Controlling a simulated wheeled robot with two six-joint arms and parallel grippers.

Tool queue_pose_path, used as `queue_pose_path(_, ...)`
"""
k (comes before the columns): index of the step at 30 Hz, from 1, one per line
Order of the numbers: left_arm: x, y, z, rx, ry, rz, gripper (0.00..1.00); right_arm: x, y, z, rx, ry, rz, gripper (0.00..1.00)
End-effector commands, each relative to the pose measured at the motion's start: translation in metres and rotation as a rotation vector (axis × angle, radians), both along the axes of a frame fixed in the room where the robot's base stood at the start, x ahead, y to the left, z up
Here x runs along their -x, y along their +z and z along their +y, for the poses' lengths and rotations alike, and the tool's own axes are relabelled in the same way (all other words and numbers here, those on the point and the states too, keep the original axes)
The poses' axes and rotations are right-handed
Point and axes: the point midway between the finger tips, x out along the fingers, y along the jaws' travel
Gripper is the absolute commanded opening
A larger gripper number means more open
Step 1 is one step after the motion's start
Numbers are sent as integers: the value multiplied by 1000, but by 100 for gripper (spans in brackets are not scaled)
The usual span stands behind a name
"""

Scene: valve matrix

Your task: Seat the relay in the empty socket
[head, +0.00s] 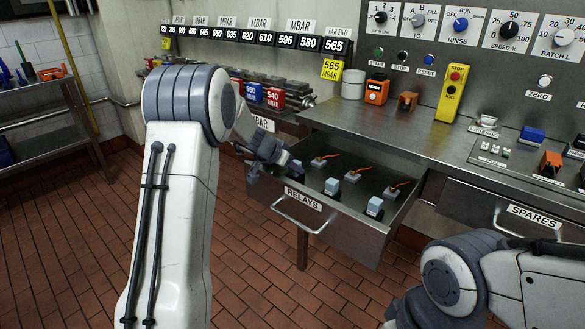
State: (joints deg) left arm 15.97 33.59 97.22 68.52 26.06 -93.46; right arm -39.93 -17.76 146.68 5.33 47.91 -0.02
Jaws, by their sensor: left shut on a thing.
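The open drawer labelled RELAYS (345,228) holds several small pale blue-grey relays. My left gripper (284,164) is at the drawer's left end, shut on a pale relay (295,167) that its dark fingers partly hide. I cannot tell whether this relay is clear of the drawer floor. Other relays stand in the front row, one in the middle (332,186) and one at the right (374,206). I cannot make out an empty socket for certain. My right gripper (404,311) is low at the bottom edge, dark and partly cut off, its fingers unclear.
Parts with orange wires (394,190) form the drawer's back row. The steel bench (400,128) above carries an orange box (377,91) and a yellow stop-jog box (453,92). A closed SPARES drawer (500,208) is at the right. Shelves stand far left.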

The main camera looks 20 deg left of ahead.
Motion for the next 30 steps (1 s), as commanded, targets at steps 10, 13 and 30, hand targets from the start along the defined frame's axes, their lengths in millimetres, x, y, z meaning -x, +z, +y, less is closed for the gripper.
queue_pose_path(10,0,-7,0,0,0,-1,0,0,-10,0,0,0,0,67)
queue_pose_path(13,0,-6,0,0,0,-1,60,0,-9,0,0,0,0,67)
queue_pose_path(30,17,14,7,0,3,-3,72,0,-10,0,0,0,0,67)
